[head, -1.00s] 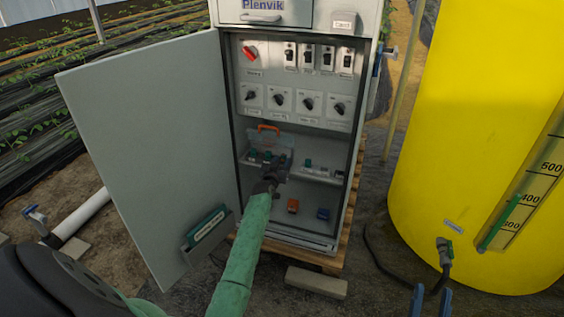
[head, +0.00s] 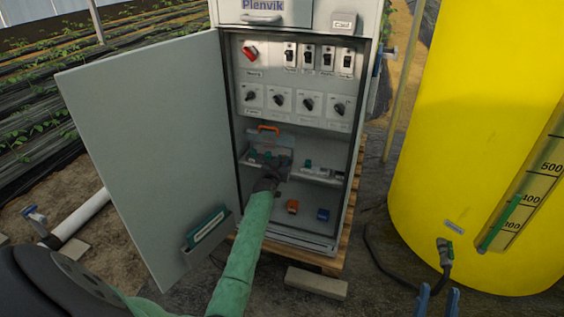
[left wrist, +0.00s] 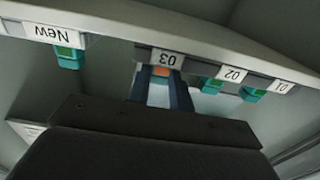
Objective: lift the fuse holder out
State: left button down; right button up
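A row of fuse slots in the left wrist view is labelled New, 03, 02 and 01. Teal fuse holders sit at New (left wrist: 68,57), 02 (left wrist: 212,85) and 01 (left wrist: 252,94). An orange-ended fuse holder (left wrist: 161,71) is at the 03 label. My left gripper (left wrist: 161,90) is at slot 03, its two blue fingers on either side of that holder. I cannot tell whether they press on it. In the head view my left arm reaches into the open cabinet (head: 228,110) and hides part of the row. My right gripper (head: 437,302) is open and empty at the bottom right.
The cabinet door (head: 150,150) stands open at the left. Above the row are a raised clear cover with an orange handle (head: 268,128) and rows of switches. An orange block (head: 292,206) and a blue block (head: 323,214) are below. A yellow tank (head: 450,140) stands right.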

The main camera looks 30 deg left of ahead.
pick_arm(q)
jog(key=shift+r+p, duration=1.15)
jog(key=shift+r, duration=0.1)
jog(key=p+v, duration=0.4)
jog(key=v, duration=0.3)
